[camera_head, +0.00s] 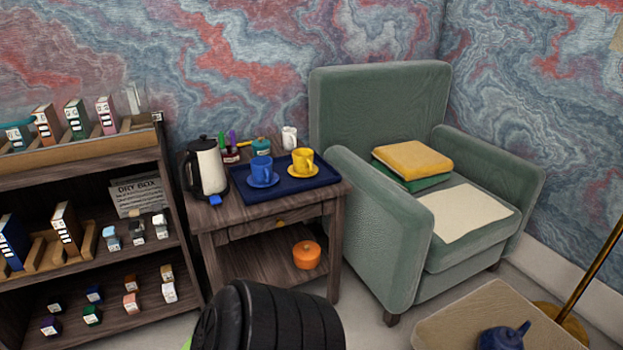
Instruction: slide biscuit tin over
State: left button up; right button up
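No thing in view is clearly labelled as a biscuit tin. A round orange lidded pot (306,254) with a small knob stands on the lower shelf of the wooden side table (222,219), near its right front. A small teal lidded container (261,146) stands on the tabletop behind the tray; I cannot tell if either is the tin. Neither of my grippers shows in the head view.
A navy tray (289,184) carries a blue cup (261,169) and a yellow cup (302,159) on saucers. A kettle (207,168) stands left of it. A green armchair (385,215) stands right, a shelf unit (90,170) left. A large black ribbed shape (270,318) fills the lower middle.

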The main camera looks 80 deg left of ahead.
aim_at(302, 266)
jog(key=u, duration=2.5)
